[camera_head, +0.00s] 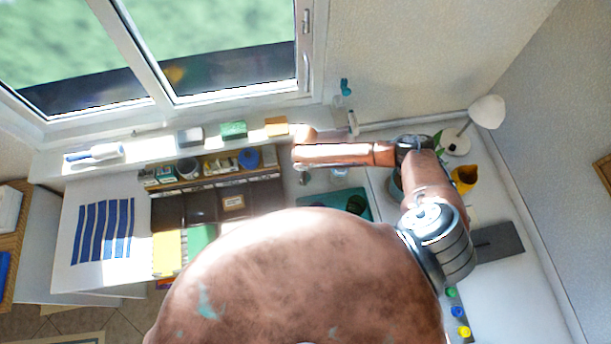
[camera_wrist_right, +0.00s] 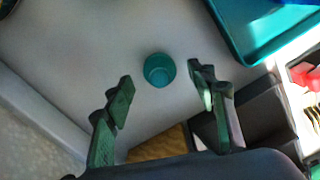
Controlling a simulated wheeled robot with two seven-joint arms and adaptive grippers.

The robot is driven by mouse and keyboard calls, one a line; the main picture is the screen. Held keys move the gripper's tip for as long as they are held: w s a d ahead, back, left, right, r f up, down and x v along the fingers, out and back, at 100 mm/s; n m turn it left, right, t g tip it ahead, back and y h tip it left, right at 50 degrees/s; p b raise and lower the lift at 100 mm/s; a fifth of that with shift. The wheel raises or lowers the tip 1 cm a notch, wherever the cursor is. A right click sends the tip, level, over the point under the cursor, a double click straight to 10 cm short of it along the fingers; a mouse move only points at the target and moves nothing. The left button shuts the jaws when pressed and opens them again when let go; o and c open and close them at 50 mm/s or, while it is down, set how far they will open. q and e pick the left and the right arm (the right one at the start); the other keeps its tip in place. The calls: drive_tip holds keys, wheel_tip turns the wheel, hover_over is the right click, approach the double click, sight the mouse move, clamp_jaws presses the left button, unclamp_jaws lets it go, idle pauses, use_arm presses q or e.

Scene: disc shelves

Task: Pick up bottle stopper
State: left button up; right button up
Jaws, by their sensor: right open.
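A small round teal piece (camera_wrist_right: 160,70), which looks like the bottle stopper, is on the pale surface in the right wrist view. My right gripper (camera_wrist_right: 160,83) is open, with one dark green finger on each side of the picture. The teal piece shows between and just beyond the fingertips, and neither finger appears to touch it. In the head view my right arm reaches left across the worktop, and its gripper cannot be made out. A small teal item (camera_head: 345,87) shows by the wall there; I cannot tell if it is the same piece. My left gripper is not in view.
A teal tray (camera_wrist_right: 236,42) lies at upper right in the wrist view, with dark bins (camera_wrist_right: 245,110) below it. In the head view, a windowsill holds several small boxes (camera_head: 233,130). A white lamp (camera_head: 487,111) and a yellow-orange jug (camera_head: 464,178) stand right of my arm.

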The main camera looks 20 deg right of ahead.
drive_tip(key=shift+f, duration=0.95)
drive_tip(key=shift+d, duration=0.1)
drive_tip(key=c, duration=0.8)
drive_tip(key=shift+r, duration=0.15)
